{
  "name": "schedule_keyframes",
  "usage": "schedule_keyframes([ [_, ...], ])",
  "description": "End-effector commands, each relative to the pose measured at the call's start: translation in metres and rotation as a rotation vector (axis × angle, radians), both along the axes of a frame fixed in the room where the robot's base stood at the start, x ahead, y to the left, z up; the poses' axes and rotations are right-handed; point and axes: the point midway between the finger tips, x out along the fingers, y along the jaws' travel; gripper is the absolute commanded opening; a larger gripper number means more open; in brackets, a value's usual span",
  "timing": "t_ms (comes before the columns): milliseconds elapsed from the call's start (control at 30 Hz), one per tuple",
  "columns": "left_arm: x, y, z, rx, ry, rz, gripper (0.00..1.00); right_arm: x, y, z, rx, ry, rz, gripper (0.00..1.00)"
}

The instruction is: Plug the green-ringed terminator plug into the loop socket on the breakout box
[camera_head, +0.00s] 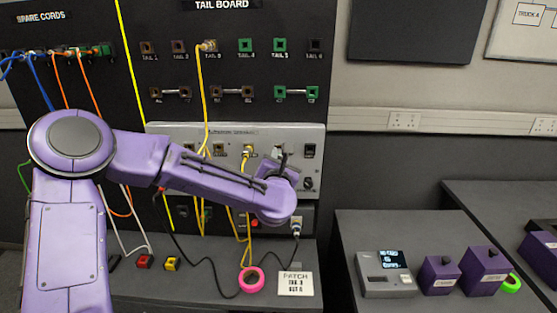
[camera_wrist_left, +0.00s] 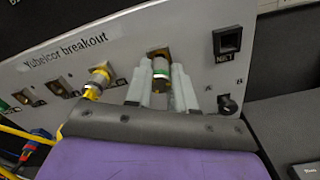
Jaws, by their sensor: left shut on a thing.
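The breakout box (camera_head: 305,135) is a light grey panel with a row of square sockets, low on the dark rack. In the left wrist view its face (camera_wrist_left: 130,45) fills the top. My left gripper (camera_wrist_left: 162,88) is shut on the terminator plug (camera_wrist_left: 160,72), a short metal cylinder with a yellowish-green band. The plug points at the loop socket (camera_wrist_left: 157,53), with its front end at the socket mouth. I cannot tell how deep it sits. In the head view my left gripper (camera_head: 281,164) is at the panel, and my arm hides the plug. My right gripper is not in view.
A yellow-cabled plug (camera_wrist_left: 98,80) is in the socket left of the gripper. Yellow cables (camera_head: 203,100) hang down the rack. A pink ring (camera_head: 251,280) and a card (camera_head: 296,283) are on the bench.

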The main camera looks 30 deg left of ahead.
Motion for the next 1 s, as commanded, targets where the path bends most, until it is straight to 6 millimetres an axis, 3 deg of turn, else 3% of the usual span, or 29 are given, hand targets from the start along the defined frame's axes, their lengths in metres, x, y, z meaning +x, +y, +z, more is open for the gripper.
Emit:
schedule_keyframes([
  [1000, 0.0039, 0.002, -0.0006, -0.001, -0.001, 0.0, 0.0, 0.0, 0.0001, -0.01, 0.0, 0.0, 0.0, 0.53],
])
